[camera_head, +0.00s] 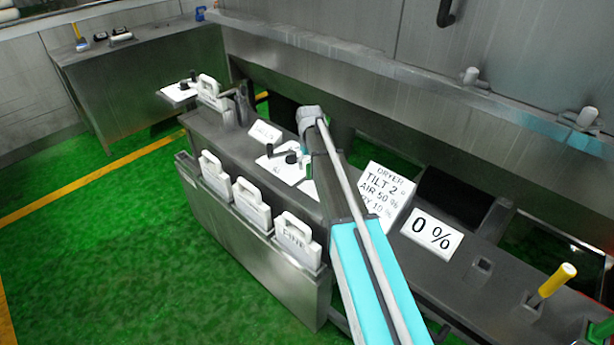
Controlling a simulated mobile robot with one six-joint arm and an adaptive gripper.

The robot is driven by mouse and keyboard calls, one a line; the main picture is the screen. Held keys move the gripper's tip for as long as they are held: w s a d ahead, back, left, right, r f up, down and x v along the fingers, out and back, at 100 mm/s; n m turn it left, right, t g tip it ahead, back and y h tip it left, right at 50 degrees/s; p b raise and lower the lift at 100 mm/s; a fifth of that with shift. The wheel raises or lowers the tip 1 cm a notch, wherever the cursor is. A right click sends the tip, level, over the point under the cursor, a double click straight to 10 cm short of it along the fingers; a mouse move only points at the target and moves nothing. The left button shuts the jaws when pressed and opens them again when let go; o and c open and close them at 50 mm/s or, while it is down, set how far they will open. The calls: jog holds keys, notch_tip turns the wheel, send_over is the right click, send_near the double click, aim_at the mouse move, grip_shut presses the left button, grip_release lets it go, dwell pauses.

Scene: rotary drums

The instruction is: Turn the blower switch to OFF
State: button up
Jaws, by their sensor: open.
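A white plate with a black rotary handle (291,158) sits on the grey console top, just left of my arm. A small white label (265,133) stands behind it; its text is too small to read surely. A second white plate with a small black knob (193,76) is at the console's far left end. I cannot tell which one is the blower switch, or which way its handle is set. My arm reaches up over the console and ends in a grey joint beside the nearer handle. My gripper cannot be made out; the arm hides that area.
White handled containers (252,204) hang along the console's front. A sign reading DRYER, TILT, AIR 50 % (383,197) and a 0 % sign (432,233) stand right of my arm. A yellow-handled lever (557,281) rises at right. Green floor (110,245) is clear at left.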

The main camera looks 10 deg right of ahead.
jog(key=shift+f+b, duration=1.2)
jog(key=shift+f, duration=0.35)
